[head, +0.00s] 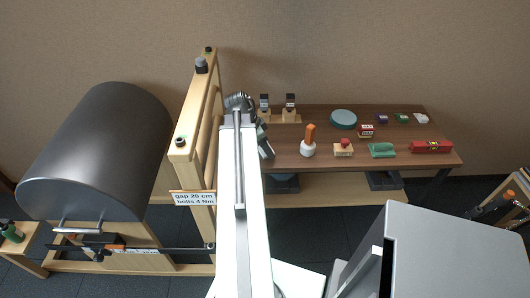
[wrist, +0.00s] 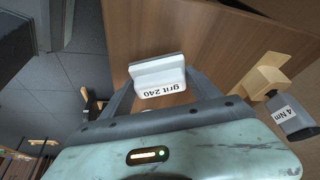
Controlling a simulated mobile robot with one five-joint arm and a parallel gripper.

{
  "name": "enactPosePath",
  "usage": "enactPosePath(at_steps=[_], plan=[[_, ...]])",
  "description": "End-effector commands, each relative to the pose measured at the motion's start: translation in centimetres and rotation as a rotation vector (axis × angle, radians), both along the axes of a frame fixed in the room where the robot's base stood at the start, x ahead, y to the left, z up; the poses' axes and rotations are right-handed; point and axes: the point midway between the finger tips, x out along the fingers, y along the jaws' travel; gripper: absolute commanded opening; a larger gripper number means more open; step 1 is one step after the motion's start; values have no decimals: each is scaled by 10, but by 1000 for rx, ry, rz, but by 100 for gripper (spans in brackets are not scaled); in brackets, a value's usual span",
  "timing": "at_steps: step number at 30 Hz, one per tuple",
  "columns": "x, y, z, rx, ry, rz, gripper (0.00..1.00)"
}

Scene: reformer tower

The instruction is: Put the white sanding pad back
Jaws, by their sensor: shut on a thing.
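The white sanding pad (wrist: 158,75), labelled "grit 240", sits between the two grey fingers of my gripper (wrist: 161,82) in the wrist view. The gripper is shut on it, with the brown table top (wrist: 220,45) behind. In the head view my gripper (head: 265,142) is at the table's left end, largely hidden behind my white arm, and the held pad cannot be made out. Small purple (head: 382,118), green (head: 402,118) and white (head: 421,118) blocks stand in a row at the table's back right.
Two dark tools stand in a wooden holder (head: 285,118) at the back left; one is labelled "4 Nm" (wrist: 290,114). A wooden tower (head: 190,140) stands left.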

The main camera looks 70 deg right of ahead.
Motion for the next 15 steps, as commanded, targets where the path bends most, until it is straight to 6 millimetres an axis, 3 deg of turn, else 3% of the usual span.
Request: enactPosePath(at_steps=[1, 12, 13, 15], plan=[[0, 0, -13, 0, 0, 0, 38], [-1, 0, -14, 0, 0, -1, 38], [-1, 0, -12, 0, 0, -1, 79], [-1, 0, -12, 0, 0, -1, 92]])
